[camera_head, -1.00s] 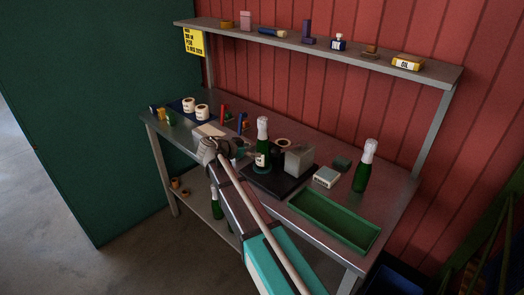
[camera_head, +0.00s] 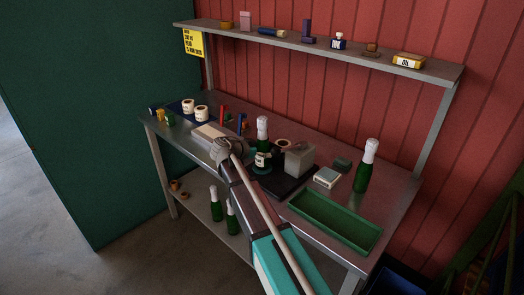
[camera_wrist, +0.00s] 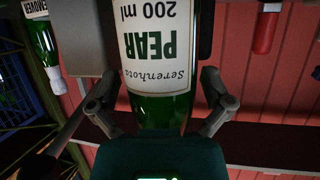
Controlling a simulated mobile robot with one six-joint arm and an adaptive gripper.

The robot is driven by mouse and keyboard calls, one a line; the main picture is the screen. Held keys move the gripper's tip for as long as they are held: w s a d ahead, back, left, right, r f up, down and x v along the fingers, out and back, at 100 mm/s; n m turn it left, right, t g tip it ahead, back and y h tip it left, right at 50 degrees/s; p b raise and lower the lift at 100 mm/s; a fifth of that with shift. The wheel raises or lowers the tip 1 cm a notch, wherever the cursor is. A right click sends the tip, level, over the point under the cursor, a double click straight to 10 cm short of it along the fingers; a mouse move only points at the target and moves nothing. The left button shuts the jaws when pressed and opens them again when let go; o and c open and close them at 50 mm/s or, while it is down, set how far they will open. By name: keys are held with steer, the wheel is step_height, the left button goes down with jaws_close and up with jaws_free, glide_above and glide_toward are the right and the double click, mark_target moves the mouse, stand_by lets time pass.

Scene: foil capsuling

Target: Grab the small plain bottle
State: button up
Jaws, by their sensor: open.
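A small green bottle (camera_head: 262,130) with a white top and pale label stands on the dark board of the bench in the head view. In the wrist view, which is upside down, a green bottle (camera_wrist: 160,108) labelled PEAR 200 ml fills the middle. My gripper (camera_wrist: 158,80) is open, one finger on each side of this bottle's outline. I cannot tell whether the fingers touch it. In the head view my gripper (camera_head: 226,150) is just left of the bottle on the board.
Another white-topped green bottle (camera_head: 366,165) stands at the right, by a green tray (camera_head: 335,238). A grey block (camera_head: 299,158) is close right of the small bottle. More bottles (camera_head: 215,204) stand on the lower shelf. The upper shelf (camera_head: 345,52) runs along the red wall.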

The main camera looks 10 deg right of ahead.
mark_target(263, 127)
stand_by(0.4)
steer(key=c, duration=1.2)
steer(key=shift+r, duration=0.2)
step_height(263, 127, up, 10)
steer(key=p, duration=1)
steer(key=shift+f, duration=0.2)
